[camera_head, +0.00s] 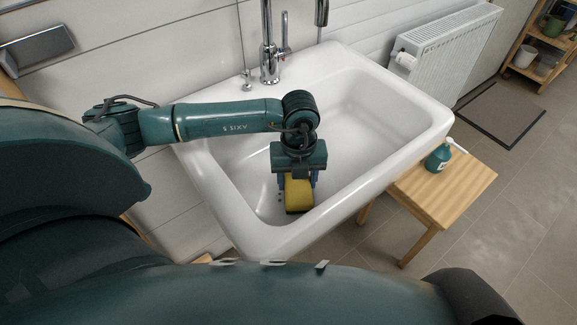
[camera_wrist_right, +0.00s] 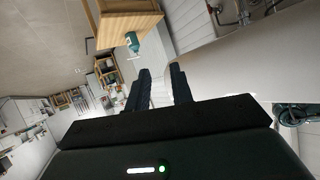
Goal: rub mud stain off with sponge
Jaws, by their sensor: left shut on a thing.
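My left gripper (camera_head: 297,188) reaches down into the white sink (camera_head: 363,108) and is shut on a yellow sponge (camera_head: 298,196). The sponge is low in the basin, towards its front left; I cannot tell whether it touches the basin surface. A few small dark specks show just left of the sponge, but I cannot tell whether they are mud. No clear mud stain shows, and the gripper hides part of the basin. My right gripper (camera_wrist_right: 160,70) shows in the right wrist view with its two black fingers apart and nothing between them.
A wooden stool (camera_head: 440,193) stands right of the sink with a teal bottle (camera_head: 438,158) on it. A chrome faucet (camera_head: 268,50) rises at the sink's back. A white radiator (camera_head: 447,52) hangs on the wall. A dark mat (camera_head: 500,113) lies on the open floor.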

